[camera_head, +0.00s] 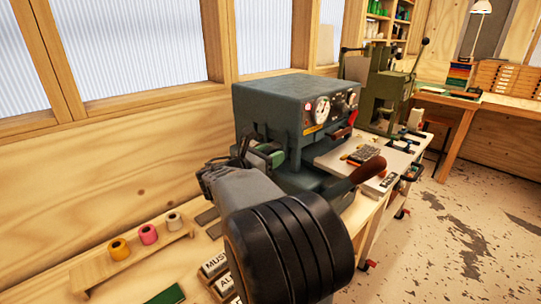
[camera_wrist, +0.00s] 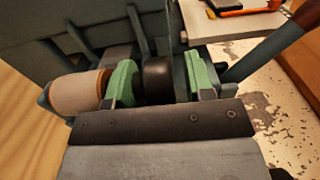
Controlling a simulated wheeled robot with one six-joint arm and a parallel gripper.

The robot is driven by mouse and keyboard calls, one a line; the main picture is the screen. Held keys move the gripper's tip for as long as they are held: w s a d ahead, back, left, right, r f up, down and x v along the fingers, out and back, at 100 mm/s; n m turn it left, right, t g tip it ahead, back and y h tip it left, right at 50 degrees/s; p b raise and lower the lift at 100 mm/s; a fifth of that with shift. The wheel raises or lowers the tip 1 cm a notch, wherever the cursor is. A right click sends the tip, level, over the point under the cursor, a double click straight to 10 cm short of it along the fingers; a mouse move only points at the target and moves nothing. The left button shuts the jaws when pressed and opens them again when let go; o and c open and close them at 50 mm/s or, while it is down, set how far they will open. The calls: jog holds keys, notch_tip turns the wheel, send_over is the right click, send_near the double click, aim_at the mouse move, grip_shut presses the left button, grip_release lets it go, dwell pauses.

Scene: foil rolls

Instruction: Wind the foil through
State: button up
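The foil machine (camera_head: 285,110) is a dark green-grey box with dials and a red lever on its right face. My gripper (camera_head: 265,155) is at its left side, partly hidden by my arm. In the wrist view my gripper (camera_wrist: 160,82) has its two green fingers apart, with a black round knob (camera_wrist: 158,80) between them. The knob is close to the left finger, with a gap to the right finger. A pale tan foil roll (camera_wrist: 78,94) sits on the machine, left of the fingers. Whether the fingers touch the knob is unclear.
An orange roll (camera_head: 119,249), a pink roll (camera_head: 148,234) and a pale roll (camera_head: 174,221) stand on a wooden rack (camera_head: 95,269). A brown-handled lever (camera_head: 367,170) sticks out at the machine's front right. A green press (camera_head: 385,95) stands behind.

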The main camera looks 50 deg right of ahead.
jog(key=c, duration=0.8)
jog(key=y+p, duration=0.1)
jog(key=p, duration=0.1)
jog(key=shift+r+p, duration=0.35)
jog(key=shift+p, duration=0.05)
jog(key=y+p, duration=0.1)
jog(key=p, duration=0.2)
jog(key=shift+r+p, duration=0.2)
jog(key=shift+p, duration=0.1)
jog(key=y+p, duration=0.5)
jog(key=p, duration=0.5)
jog(key=shift+d, duration=0.15)
jog(key=y+p, duration=0.1)
jog(key=p, duration=0.2)
jog(key=shift+f+t+y, duration=0.15)
jog(key=shift+t+y, duration=0.15)
jog(key=shift+y, duration=0.1)
jog(key=shift+d+f+y+p, duration=0.1)
jog(key=shift+f+y+p, duration=0.15)
jog(key=shift+y+p, duration=0.75)
jog(key=shift+f+y+p, duration=0.2)
jog(key=shift+y+p, duration=0.05)
jog(key=shift+y, duration=0.45)
jog(key=shift+f+y+p, duration=0.15)
jog(key=shift+y+p, duration=0.1)
jog(key=shift+y, duration=0.45)
